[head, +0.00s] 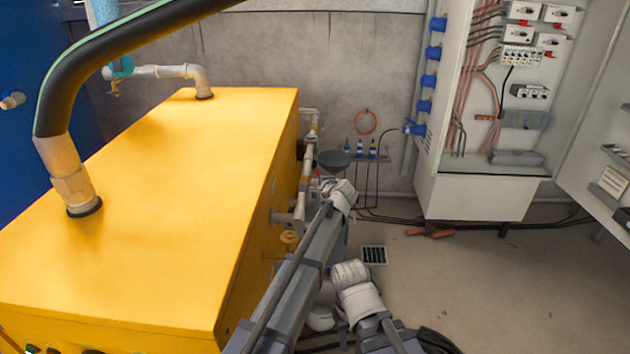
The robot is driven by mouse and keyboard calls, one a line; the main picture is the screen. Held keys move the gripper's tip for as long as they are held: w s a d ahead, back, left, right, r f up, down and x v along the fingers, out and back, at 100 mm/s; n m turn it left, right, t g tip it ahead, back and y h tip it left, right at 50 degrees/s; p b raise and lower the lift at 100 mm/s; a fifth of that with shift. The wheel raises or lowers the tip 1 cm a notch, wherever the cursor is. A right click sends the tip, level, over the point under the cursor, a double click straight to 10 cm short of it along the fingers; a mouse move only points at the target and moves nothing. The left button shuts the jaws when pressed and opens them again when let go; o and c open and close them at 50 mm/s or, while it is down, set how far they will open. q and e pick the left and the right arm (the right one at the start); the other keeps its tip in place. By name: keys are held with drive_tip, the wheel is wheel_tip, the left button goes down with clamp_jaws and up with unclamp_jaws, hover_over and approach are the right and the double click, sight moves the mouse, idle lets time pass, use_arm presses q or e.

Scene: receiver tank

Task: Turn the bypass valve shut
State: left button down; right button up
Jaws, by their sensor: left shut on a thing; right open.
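A pipe run (307,172) with fittings goes along the right side of the yellow tank (170,200). My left arm reaches up beside the tank, and my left gripper (325,186) is at the pipe run's far, lower part. It is shut on a small part there, which looks like the bypass valve's handle. The fingers and the wrist largely cover this part, so its angle cannot be read. My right arm's pale joints show at the bottom centre, but I cannot make out its fingers.
A black hose (60,85) arches over the tank. Small bottles (360,149) and a dark round stool-like top (334,160) stand behind the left gripper. An open electrical cabinet (478,195) is at right. Cables cross the floor beneath it. The floor (470,290) at lower right is clear.

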use_arm(q)
drive_tip(key=shift+w+r+g+p, duration=0.15)
drive_tip(key=shift+r+g+p, duration=0.2)
drive_tip(key=shift+p, duration=0.25)
use_arm(e)
drive_tip(key=shift+r, duration=0.95)
use_arm(q)
drive_tip(key=shift+f, duration=0.1)
drive_tip(key=c, duration=0.8)
unclamp_jaws()
use_arm(e)
drive_tip(key=shift+r, duration=0.1)
